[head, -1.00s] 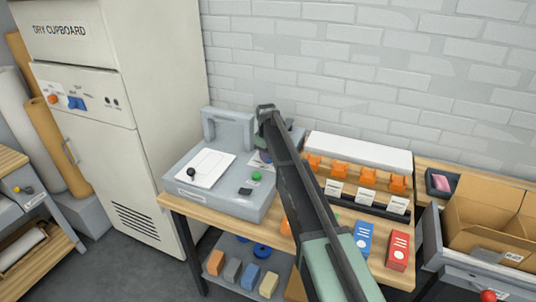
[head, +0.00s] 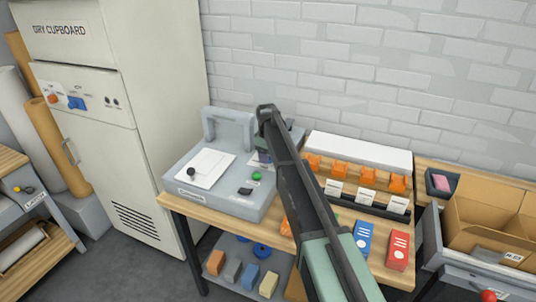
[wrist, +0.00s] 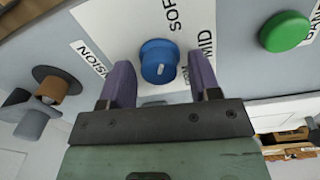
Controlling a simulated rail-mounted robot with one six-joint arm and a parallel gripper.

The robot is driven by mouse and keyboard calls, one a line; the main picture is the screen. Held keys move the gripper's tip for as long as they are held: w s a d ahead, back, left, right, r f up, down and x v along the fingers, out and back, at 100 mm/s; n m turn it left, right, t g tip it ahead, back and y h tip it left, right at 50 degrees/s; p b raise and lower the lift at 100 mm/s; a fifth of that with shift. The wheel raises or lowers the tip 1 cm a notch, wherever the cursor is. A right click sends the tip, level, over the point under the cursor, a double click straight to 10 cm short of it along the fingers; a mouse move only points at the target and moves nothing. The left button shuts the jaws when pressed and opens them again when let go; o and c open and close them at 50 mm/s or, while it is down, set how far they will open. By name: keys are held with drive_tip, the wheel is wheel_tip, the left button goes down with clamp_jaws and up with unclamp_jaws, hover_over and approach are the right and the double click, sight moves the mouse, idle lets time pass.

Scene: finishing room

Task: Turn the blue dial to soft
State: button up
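The blue dial (wrist: 159,61) is round, with a pale mark on its face, and sits on a grey panel in the wrist view. A white label reading "SOF…" and "MID" lies above and right of it; the rest of the lettering is cut off or covered. My gripper (wrist: 160,76) is open, with one purple finger on each side of the dial and a gap visible on both sides. I cannot tell which word the mark points to. In the head view my arm hides the dial on the grey machine (head: 222,200).
A green button (wrist: 287,32) is right of the dial, and a brown knob (wrist: 52,85) is to the left. The dry cupboard (head: 85,48) stands left with another blue knob (head: 76,103). Orange parts and boxes, including a red box (head: 397,251), crowd the bench's right.

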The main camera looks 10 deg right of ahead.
wheel_tip(320, 180, up, 11)
drive_tip(key=p, duration=1)
drive_tip(key=shift+s+a+f+p, duration=0.1)
drive_tip(key=shift+s+a+p, duration=0.05)
drive_tip(key=shift+p, duration=0.25)
drive_tip(key=s+m, duration=0.3)
drive_tip(key=s, duration=0.9)
drive_tip(key=s+m, duration=0.3)
drive_tip(key=s, duration=1)
drive_tip(key=s+m, duration=0.3)
drive_tip(key=s, duration=1)
drive_tip(key=shift+s+d+m, duration=0.1)
drive_tip(key=shift+d+m, duration=0.2)
drive_tip(key=shift+m, duration=0.1)
